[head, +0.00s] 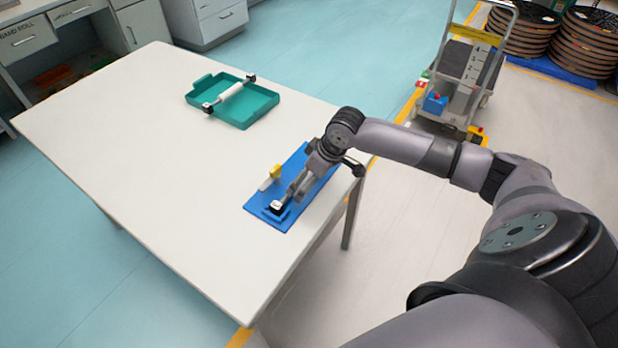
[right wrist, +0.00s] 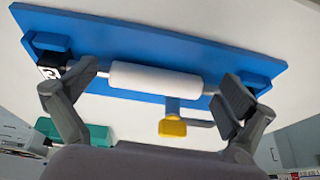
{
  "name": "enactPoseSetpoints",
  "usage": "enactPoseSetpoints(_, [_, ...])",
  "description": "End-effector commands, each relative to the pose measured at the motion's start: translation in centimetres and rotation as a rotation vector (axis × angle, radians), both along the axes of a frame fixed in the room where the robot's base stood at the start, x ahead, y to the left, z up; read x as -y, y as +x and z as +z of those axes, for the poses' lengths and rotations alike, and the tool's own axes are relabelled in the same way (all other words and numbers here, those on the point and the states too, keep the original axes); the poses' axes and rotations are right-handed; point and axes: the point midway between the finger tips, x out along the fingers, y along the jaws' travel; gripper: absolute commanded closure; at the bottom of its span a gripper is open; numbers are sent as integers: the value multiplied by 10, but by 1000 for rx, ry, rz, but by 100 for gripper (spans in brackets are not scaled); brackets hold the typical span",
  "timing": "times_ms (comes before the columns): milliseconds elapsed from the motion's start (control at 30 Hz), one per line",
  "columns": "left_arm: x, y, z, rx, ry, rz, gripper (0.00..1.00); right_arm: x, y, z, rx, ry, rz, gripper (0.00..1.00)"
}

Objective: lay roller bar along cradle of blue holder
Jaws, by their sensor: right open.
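The blue holder (head: 262,215) lies on the table's right edge and fills the upper part of the right wrist view (right wrist: 190,45). A roller bar lies lengthwise along it, with a white roller (right wrist: 155,80) on a metal shaft. Its black-and-white end cap (head: 277,207) is beside the block at the holder's near end. The other end is hidden behind a finger. My right gripper (head: 295,190) is open just over the bar, fingers spread towards its two ends. I cannot tell whether the bar is fully seated. My left gripper is not in view.
A yellow-tipped part (head: 275,171) stands at the holder's left side. A teal tray (head: 262,112) farther back holds another white roller bar (head: 231,91) lying across it. The white table (head: 130,140) is clear on the left. A cart (head: 465,75) stands beyond the table.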

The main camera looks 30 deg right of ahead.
Motion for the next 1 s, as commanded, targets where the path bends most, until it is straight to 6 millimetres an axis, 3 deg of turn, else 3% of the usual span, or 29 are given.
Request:
enactPoseSetpoints(167, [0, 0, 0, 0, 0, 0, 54, 4, -5, 15, 3, -1, 0, 0])
enactPoseSetpoints(600, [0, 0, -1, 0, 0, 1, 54, 19, -34, 95, 2, -1, -1, 0])
enactPoseSetpoints(800, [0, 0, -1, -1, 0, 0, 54, 21, -39, 110, 1, 0, 0, 0])
enactPoseSetpoints(1000, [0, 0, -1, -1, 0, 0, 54, 21, -40, 111, 0, 0, -1, 0])
